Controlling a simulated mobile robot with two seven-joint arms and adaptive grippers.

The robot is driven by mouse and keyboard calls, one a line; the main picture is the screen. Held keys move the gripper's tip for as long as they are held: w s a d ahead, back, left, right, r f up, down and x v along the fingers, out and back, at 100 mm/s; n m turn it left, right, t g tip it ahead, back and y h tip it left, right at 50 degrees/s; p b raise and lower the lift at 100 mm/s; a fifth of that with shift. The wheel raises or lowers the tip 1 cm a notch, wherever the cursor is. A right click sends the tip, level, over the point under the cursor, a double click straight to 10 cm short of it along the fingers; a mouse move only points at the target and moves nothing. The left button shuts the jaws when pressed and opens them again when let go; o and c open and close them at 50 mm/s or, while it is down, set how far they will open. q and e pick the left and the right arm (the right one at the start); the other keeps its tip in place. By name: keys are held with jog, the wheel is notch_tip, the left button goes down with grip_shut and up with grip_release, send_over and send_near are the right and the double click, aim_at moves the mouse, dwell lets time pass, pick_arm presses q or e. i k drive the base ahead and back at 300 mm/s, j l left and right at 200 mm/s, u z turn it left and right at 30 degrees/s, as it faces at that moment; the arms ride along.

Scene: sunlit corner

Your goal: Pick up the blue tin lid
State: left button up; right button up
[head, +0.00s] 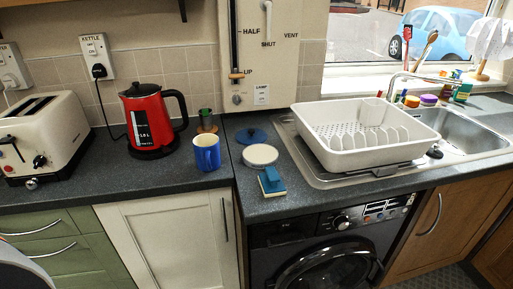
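The blue tin lid (250,135) is a round, dark blue disc with what looks like a small raised knob. It lies on the dark speckled worktop, left of the dish rack and near the wall. A round, cream-topped tin (260,155) stands just in front of it and may overlap its front edge in the picture. Neither of my grippers is in view.
A blue sponge (272,184) lies nearer the front edge. A white dish rack (365,158) is at right, a red kettle (149,118) at left.

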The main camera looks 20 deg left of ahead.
aim_at(248, 136)
jog(key=i+l+u, duration=0.1)
jog(key=l+u, duration=0.25)
jog(key=l, duration=0.75)
jog(key=l+u, duration=0.3)
jog(key=l, duration=0.75)
jog(key=k, duration=0.05)
